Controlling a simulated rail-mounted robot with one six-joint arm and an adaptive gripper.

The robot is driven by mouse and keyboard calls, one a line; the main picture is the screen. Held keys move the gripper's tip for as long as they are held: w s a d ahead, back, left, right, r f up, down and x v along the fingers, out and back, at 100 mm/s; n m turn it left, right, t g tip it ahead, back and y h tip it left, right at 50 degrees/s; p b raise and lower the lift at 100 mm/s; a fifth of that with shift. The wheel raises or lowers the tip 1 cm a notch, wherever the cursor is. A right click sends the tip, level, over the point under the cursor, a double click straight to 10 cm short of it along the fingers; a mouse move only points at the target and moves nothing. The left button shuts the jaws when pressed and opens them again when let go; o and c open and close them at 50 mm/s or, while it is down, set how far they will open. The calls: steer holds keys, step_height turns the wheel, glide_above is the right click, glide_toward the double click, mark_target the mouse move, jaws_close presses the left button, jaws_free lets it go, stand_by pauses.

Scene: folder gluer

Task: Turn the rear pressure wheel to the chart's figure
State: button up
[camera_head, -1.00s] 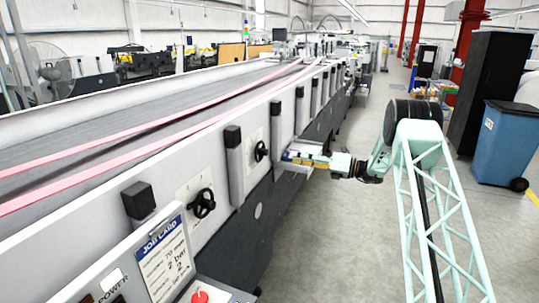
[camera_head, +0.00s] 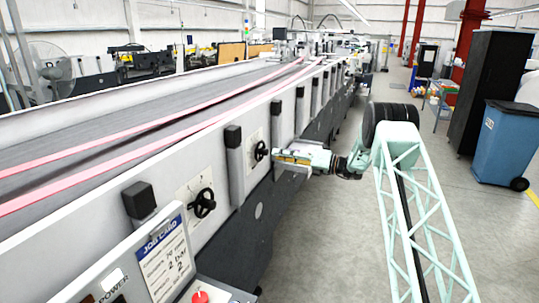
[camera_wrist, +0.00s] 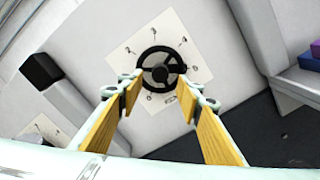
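The rear pressure wheel (camera_head: 261,150) is a black handwheel on a pale square plate on the machine's side wall. In the wrist view the wheel (camera_wrist: 160,68) is ahead, on its plate (camera_wrist: 190,45) with small marks around it, too small to read. My gripper (camera_head: 278,156) is beside the wheel in the head view. In the wrist view my gripper (camera_wrist: 160,98) is open, its two yellow-padded fingers apart with nothing between them; the wheel shows just beyond the fingertips. The job card (camera_head: 165,255) stands at the front; its lower lines read "2 bar" and "2".
A second black handwheel (camera_head: 203,203) sits nearer on the same wall. Dark-capped posts (camera_head: 234,165) stick out on either side of the rear wheel. A ledge with a purple box (camera_wrist: 309,57) is at right in the wrist view. The aisle floor (camera_head: 315,230) is clear.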

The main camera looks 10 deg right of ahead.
mark_target(262, 152)
steer(key=shift+x, duration=2.7)
steer(key=c, duration=0.9)
